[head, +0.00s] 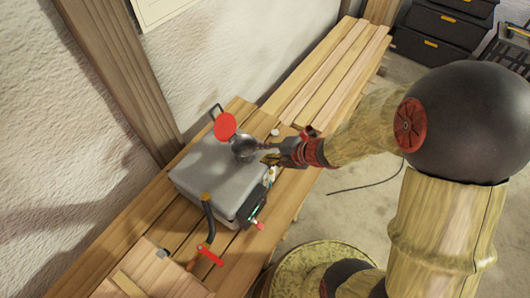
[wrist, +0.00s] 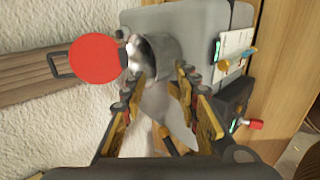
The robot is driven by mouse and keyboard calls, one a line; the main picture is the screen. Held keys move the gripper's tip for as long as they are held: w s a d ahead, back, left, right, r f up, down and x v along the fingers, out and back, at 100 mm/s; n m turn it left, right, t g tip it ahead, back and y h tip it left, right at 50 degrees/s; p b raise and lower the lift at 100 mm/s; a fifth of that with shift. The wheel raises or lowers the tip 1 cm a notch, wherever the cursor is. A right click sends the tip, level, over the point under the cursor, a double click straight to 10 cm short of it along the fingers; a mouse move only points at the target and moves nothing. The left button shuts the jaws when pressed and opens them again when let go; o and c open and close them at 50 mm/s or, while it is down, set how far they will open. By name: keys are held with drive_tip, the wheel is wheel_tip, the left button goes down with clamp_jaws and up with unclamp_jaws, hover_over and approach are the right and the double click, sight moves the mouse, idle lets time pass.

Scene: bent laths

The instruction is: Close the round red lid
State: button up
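The round red lid (head: 225,126) stands open at the far edge of a grey box-shaped machine (head: 205,172). In the wrist view the lid (wrist: 98,61) is a flat red disc left of a grey cylindrical opening (wrist: 158,54), beside its rim. The opening (head: 243,146) also shows in the head view, near the lid. My gripper (wrist: 157,84) is open, its fingers spread on either side below the opening, with nothing seen between them but the grey body behind. In the head view my gripper (head: 272,157) is to the right of the lid, above the machine's right side.
The machine sits on a plank bench (head: 330,75) against a rough white wall (head: 85,130). A small white round piece (head: 275,132) is behind my gripper. Black drawers (head: 440,35) stand far right.

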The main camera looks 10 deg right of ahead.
drive_tip(key=shift+o, duration=0.7)
drive_tip(key=p+v, duration=0.7)
drive_tip(key=v, duration=0.2)
drive_tip(key=s+d+r+p, duration=0.2)
drive_tip(key=s+d+p, duration=0.3)
drive_tip(key=s+d, duration=0.4)
drive_tip(key=shift+s+d, duration=0.4)
drive_tip(key=shift+s, duration=0.05)
